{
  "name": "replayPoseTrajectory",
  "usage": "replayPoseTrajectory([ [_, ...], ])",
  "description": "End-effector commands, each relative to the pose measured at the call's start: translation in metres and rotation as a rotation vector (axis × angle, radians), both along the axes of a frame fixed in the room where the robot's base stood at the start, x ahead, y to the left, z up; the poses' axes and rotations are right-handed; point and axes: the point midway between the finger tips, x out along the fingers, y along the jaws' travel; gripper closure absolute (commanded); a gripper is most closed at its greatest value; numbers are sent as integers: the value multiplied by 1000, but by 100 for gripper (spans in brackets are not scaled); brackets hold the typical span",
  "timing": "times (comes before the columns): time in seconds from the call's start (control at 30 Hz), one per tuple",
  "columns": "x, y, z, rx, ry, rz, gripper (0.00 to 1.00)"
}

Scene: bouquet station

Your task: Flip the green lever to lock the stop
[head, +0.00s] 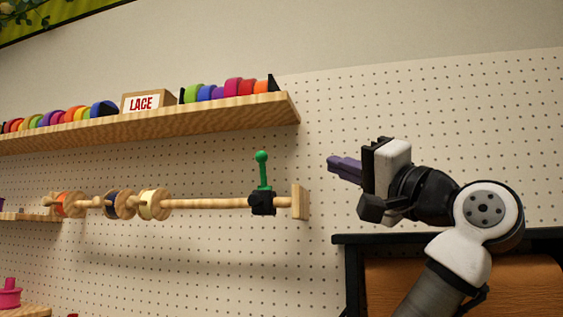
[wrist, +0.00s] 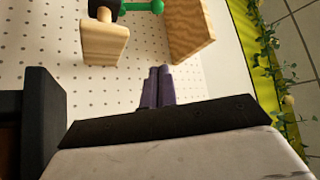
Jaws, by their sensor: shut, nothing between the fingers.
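The green lever (head: 262,170) stands upright on the black stop (head: 262,203), with a round knob at its top. The stop sits around a horizontal wooden rod (head: 215,204) near its right end. In the wrist view the green lever (wrist: 146,6) shows at the top edge, partly cut off, beside a small piece of the black stop. My gripper (head: 332,163) is to the right of the lever and apart from it, at about the height of the knob. Its purple fingers (wrist: 160,86) are together and hold nothing.
A wooden end block (head: 300,202) ends the rod, between stop and gripper. Ribbon spools (head: 118,205) hang on the rod's left part. A wooden shelf (head: 230,112) with ribbon rolls and a LACE box (head: 148,101) is above. A black-framed cabinet (head: 352,270) stands below my arm.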

Motion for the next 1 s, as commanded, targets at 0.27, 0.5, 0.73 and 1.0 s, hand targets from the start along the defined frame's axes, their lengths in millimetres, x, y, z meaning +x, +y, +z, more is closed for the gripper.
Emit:
replayPoseTrajectory([
  [0.27, 5, 5, 12, -1, 11, 23, 100],
  [0.5, 41, 34, 35, 0, 12, 23, 100],
  [0.73, 65, 63, 43, 0, 8, 21, 100],
  [1.0, 59, 86, 32, 0, 8, 19, 100],
])
